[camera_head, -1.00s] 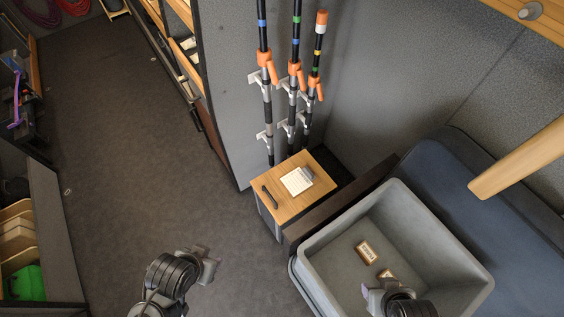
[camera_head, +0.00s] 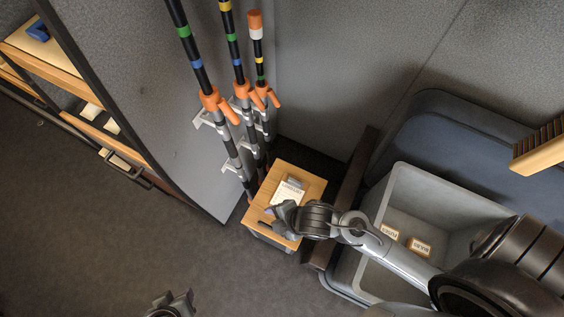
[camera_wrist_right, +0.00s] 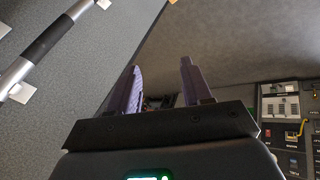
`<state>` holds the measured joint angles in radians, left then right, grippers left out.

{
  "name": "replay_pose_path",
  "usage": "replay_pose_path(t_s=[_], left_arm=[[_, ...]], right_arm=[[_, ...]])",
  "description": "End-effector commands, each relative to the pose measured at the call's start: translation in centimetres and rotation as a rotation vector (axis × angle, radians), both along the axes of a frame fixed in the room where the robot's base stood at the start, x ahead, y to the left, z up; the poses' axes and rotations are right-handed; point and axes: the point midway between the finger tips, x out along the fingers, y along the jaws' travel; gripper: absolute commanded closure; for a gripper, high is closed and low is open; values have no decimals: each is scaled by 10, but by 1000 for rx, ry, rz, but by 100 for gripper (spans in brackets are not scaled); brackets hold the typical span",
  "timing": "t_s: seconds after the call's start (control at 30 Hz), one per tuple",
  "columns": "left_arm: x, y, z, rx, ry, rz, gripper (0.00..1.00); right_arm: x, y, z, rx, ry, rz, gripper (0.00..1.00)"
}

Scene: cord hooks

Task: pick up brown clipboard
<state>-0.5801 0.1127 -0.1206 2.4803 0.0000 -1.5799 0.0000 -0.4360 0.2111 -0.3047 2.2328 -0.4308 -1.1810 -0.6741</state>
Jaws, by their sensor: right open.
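A clipboard (camera_head: 287,194) with a white sheet and a grey clip lies on the small wooden-topped cabinet (camera_head: 308,182). Its brown backing is hard to tell from the wood. My right gripper (camera_head: 279,212) is over the cabinet top, at the near edge of the clipboard, and hides part of it. In the right wrist view its two fingers (camera_wrist_right: 160,84) stand apart with nothing between them, and no clipboard shows there. My left gripper (camera_head: 172,302) is at the bottom edge, over the floor and far from the clipboard; its jaws are too unclear to judge.
Several poles with orange grips (camera_head: 210,98) stand on wall hooks just behind the cabinet. A grey bin (camera_head: 408,185) with small labelled blocks (camera_head: 419,247) is right of the cabinet, under my right arm. Open floor (camera_head: 110,230) lies to the left. A shelf (camera_head: 85,115) stands at upper left.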

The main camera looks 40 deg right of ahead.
Motion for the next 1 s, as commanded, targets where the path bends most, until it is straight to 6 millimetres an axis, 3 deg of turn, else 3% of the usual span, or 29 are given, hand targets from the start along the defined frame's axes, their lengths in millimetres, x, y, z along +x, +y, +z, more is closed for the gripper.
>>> replay_pose_path(t_s=[0.1, 0.2, 0.27, 0.33, 0.43, 0.5, 0.6, 0.8, 1.0], left_arm=[[-1, 0, -23, -2, 2, -1, 57], [-1, 0, -41, -1, 2, 0, 57], [-1, 0, -54, 0, 2, 0, 57], [-1, 1, -70, 2, 3, -2, 57], [-1, 1, -93, 6, 3, -2, 57], [-1, 2, -107, 8, 3, -5, 57], [-1, 3, -126, 12, 2, -7, 57], [0, 3, -157, 14, 1, -8, 57], [0, 3, -176, 11, 0, -7, 57]], right_arm=[[-2, 46, -45, -70, -119, 434, 51], [-12, 74, -85, -126, -219, 820, 51], [-20, 80, -115, -162, -268, 1055, 51], [-26, 74, -151, -204, -304, 1314, 51], [-24, 43, -196, -262, -312, 1617, 51], [-14, 12, -220, -305, -292, 1777, 51], [9, -36, -241, -364, -240, 1935, 51], [72, -124, -248, -499, -133, 2073, 51], [121, -177, -230, -615, -71, 2084, 51]])
